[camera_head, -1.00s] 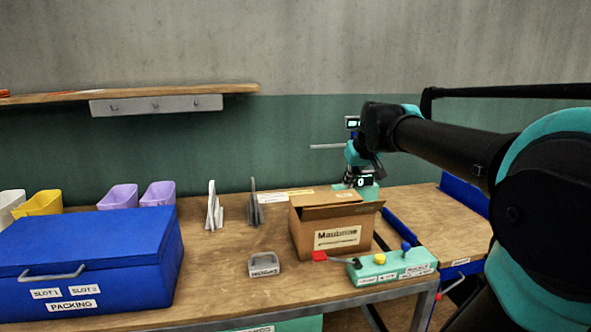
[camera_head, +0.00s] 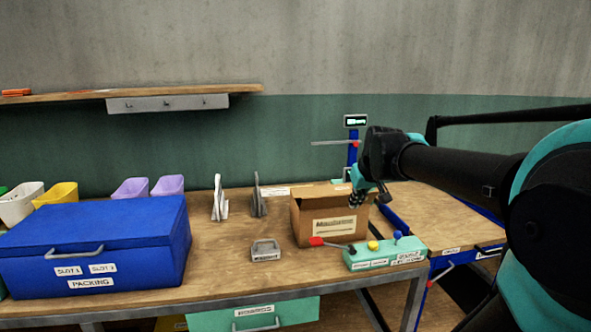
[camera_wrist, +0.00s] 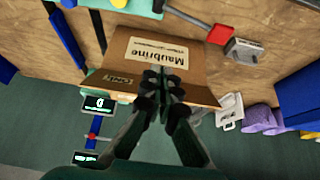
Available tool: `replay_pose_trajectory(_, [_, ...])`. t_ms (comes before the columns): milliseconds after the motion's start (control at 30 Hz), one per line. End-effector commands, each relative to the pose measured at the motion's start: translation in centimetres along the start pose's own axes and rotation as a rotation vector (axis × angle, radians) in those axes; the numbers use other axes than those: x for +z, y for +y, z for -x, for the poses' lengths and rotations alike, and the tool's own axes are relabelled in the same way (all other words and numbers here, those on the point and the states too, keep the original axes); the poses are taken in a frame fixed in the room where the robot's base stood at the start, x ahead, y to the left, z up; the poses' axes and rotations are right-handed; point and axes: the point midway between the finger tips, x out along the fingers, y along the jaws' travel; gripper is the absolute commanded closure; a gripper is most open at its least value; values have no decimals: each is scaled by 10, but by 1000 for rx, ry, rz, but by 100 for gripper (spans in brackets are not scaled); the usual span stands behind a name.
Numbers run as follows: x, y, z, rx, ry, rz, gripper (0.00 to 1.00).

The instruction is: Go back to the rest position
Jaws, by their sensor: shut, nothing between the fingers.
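My gripper (camera_head: 368,197) is above the right rear part of the cardboard box in the head view, at the end of my black and teal arm. In the wrist view my gripper (camera_wrist: 162,82) has its fingers together with nothing between them, in front of the box. The cardboard box (camera_head: 301,222) stands on the workbench with a printed label on its front. In the wrist view the box (camera_wrist: 204,74) lies behind the fingertips; I cannot tell from these frames whether they touch it.
A blue packing case (camera_head: 120,262) is at the left. A teal control panel (camera_head: 358,263) with knobs and a red-handled lever (camera_head: 317,241) are by the box. A grey tray (camera_head: 266,250) sits mid-bench. A blue post with a display (camera_head: 355,121) stands behind the box.

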Motion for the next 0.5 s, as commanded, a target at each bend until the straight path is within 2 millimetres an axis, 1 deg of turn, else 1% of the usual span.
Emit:
replay_pose_trajectory(33, [10, -1, -7, 1, -7, -6, 100])
replay_pose_trajectory(167, [40, -2, -25, 8, -27, -22, 100])
replay_pose_trajectory(267, [70, -3, -40, 15, -47, -37, 100])
replay_pose_trajectory(367, [110, -6, -58, 25, -71, -59, 100])
replay_pose_trajectory(400, [130, -7, -66, 30, -84, -69, 100])
replay_pose_trajectory(467, [164, -9, -78, 39, -102, -86, 100])
replay_pose_trajectory(500, [185, -10, -84, 45, -115, -98, 100])
